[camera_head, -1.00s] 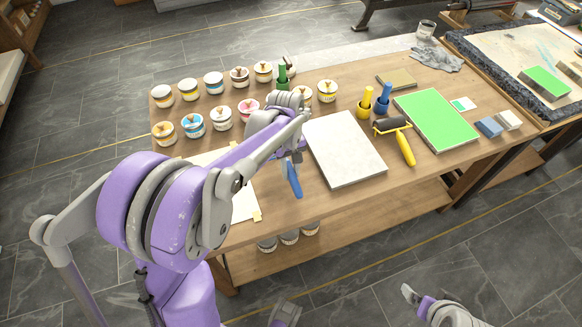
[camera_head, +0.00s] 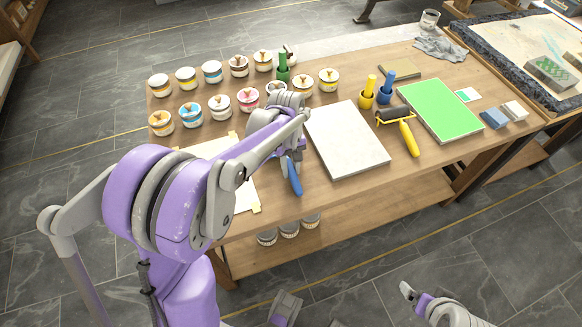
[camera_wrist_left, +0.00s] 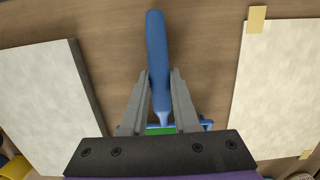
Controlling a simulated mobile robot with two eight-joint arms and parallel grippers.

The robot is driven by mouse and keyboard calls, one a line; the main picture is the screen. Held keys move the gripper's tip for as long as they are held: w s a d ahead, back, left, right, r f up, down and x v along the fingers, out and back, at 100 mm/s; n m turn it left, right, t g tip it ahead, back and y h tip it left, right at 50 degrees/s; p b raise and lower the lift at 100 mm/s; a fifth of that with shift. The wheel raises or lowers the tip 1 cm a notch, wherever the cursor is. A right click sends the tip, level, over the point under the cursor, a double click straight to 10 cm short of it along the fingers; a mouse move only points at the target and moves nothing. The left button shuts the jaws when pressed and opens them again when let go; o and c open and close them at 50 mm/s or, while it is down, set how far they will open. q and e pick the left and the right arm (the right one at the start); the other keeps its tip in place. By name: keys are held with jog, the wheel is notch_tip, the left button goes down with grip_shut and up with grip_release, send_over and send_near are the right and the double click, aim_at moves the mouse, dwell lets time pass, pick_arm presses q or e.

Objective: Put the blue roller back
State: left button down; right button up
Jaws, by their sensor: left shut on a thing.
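My left gripper (camera_wrist_left: 158,84) is shut on the blue roller, gripping its blue handle (camera_wrist_left: 157,50). In the head view the handle (camera_head: 294,178) hangs below the left gripper (camera_head: 291,154), over bare wood between a pale slab and a taped sheet. In the wrist view a bit of blue frame and a green patch show behind the fingers; the roller's drum is mostly hidden. I cannot tell its height above the table. A blue holder (camera_head: 383,97) with an upright blue handle stands beside a yellow one. Part of my right arm shows at the bottom; its fingers are unclear.
The pale slab (camera_head: 347,140) lies right of the left gripper, the taped sheet (camera_head: 243,196) left. Several ink tins (camera_head: 220,105) stand behind. A green holder (camera_head: 283,68), a yellow-handled roller (camera_head: 409,137) and a green plate (camera_head: 440,110) are farther back or right.

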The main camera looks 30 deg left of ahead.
pick_arm(q)
jog(key=c, duration=0.6)
grip_release()
jog(key=r, duration=0.7)
jog(key=w+a+r+p, duration=0.1)
jog(key=r, duration=0.2)
jog(key=shift+r, duration=0.3)
jog(key=s+d+r+m+t+p, duration=0.1)
jog(key=s+d+m+t+p, duration=0.1)
jog(key=s, duration=0.3)
jog(key=s+d+r+m+t+p, duration=0.1)
jog(key=s+d+m+t+p, duration=0.1)
jog(key=s+d+m, duration=0.1)
jog(key=s+d+m+t+y+p, duration=0.1)
jog(key=s+m, duration=0.3)
jog(key=s, duration=0.4)
jog(key=shift+d+r+m+t+p, duration=0.4)
jog(key=shift+d+t+p, duration=0.2)
jog(key=shift+d+p, duration=0.2)
